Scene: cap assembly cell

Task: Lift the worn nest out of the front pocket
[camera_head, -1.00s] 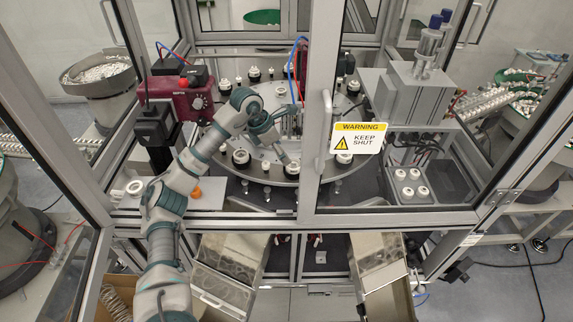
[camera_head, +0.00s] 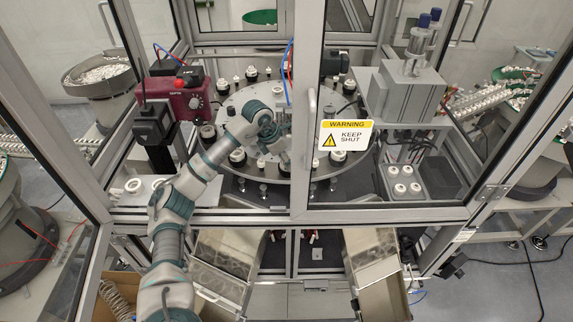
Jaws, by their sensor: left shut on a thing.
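My left arm reaches through the open left side of the enclosure over the round dial plate (camera_head: 225,112). My left gripper (camera_head: 283,158) points down at the dial's front edge. It is shut on the worn nest (camera_head: 285,170), a small dark piece that shows only in part below the fingers. Whether the nest sits in the front pocket or is raised I cannot tell; the pocket is hidden. Other dark nests with white tops, such as one to the left (camera_head: 238,156) and one to the right (camera_head: 338,154), sit around the rim. My right gripper is not in view.
A glazed door with a warning sign (camera_head: 345,134) closes the right half of the front; its frame post (camera_head: 308,110) stands just right of my gripper. A grey tray (camera_head: 420,198) holds several white-topped parts. A white ring (camera_head: 133,185) lies on a pale plate at left.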

